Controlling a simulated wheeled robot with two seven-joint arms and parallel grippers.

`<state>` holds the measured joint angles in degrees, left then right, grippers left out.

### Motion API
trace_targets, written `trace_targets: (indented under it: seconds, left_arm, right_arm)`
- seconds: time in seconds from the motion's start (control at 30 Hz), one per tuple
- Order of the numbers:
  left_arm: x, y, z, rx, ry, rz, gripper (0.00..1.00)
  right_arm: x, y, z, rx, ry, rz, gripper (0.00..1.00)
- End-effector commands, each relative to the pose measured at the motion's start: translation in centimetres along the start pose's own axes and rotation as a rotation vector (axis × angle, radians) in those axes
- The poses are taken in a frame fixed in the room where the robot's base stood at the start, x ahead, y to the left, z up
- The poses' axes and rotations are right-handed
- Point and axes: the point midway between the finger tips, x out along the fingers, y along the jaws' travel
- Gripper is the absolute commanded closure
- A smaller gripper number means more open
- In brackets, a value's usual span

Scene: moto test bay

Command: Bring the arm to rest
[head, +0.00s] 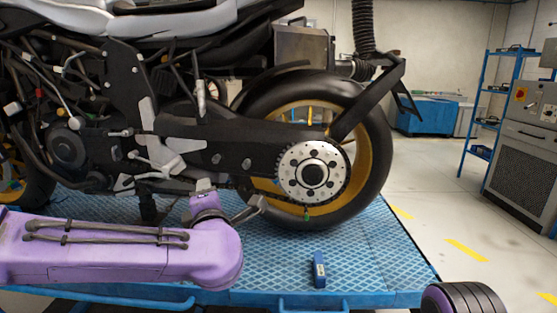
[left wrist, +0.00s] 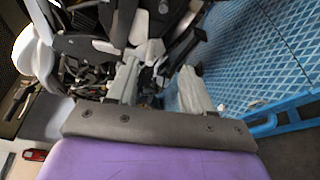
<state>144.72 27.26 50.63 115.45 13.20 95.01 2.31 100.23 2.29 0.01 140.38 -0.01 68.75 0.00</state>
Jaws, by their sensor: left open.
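My left arm (head: 120,248) is purple and reaches in from the left in the head view, low in front of the motorcycle (head: 190,135). Its wrist bends up near the lower frame, and I cannot make out the fingers clearly there. In the left wrist view my left gripper (left wrist: 158,72) has its two grey fingers spread apart with nothing held between them. Motorcycle parts show behind and beyond the fingers, and I cannot tell how close they are.
The motorcycle stands on a blue lift platform (head: 375,255). A small blue box (head: 319,272) stands near the platform's front edge. A blue shelf rack (head: 490,105) and a grey cabinet (head: 525,150) are at the right. The floor between is clear.

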Motion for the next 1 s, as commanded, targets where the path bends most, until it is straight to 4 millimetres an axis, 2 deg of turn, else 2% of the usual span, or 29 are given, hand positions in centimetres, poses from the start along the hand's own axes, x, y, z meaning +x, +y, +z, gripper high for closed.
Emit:
trace_targets:
  seconds: [0.17,0.37,0.57,0.67,0.77,0.83,0.9,0.97,1.0]
  left_arm:
    - [-0.1,-2.8,-0.1,0.138,-0.078,-0.011,0.49]
    - [-0.1,-7.6,-0.8,0.278,-0.124,-0.061,0.49]
    - [-0.6,-15.2,-2.5,0.46,-0.185,-0.162,0.49]
    - [-1.5,-20.2,-4.2,0.571,-0.221,-0.238,0.49]
    - [-3.2,-26.4,-7.1,0.71,-0.269,-0.347,0.49]
    - [-5.3,-31.3,-10.1,0.822,-0.312,-0.447,0.49]
    - [-8.1,-36.0,-13.6,0.936,-0.358,-0.559,0.49]
    - [-10.9,-39.4,-17.0,1.029,-0.396,-0.659,0.49]
    - [-12.9,-41.4,-19.3,1.089,-0.422,-0.726,0.49]
  right_arm:
    - [0.0,0.0,-0.1,0.0,0.001,0.0,0.32]
    - [0.0,0.0,-0.1,0.0,0.001,-0.001,0.32]
    - [0.0,0.0,0.0,0.0,0.001,0.0,0.32]
    - [0.0,0.0,0.0,0.0,0.001,0.0,0.32]
    - [0.0,0.0,0.0,0.0,0.001,0.0,0.32]
    - [0.0,0.0,0.0,0.0,0.001,0.0,0.32]
    - [0.0,0.0,0.0,0.0,0.001,0.0,0.32]
    - [0.0,0.0,0.0,0.0,0.001,0.0,0.32]
    - [0.0,0.0,0.0,0.0,0.001,0.0,0.32]
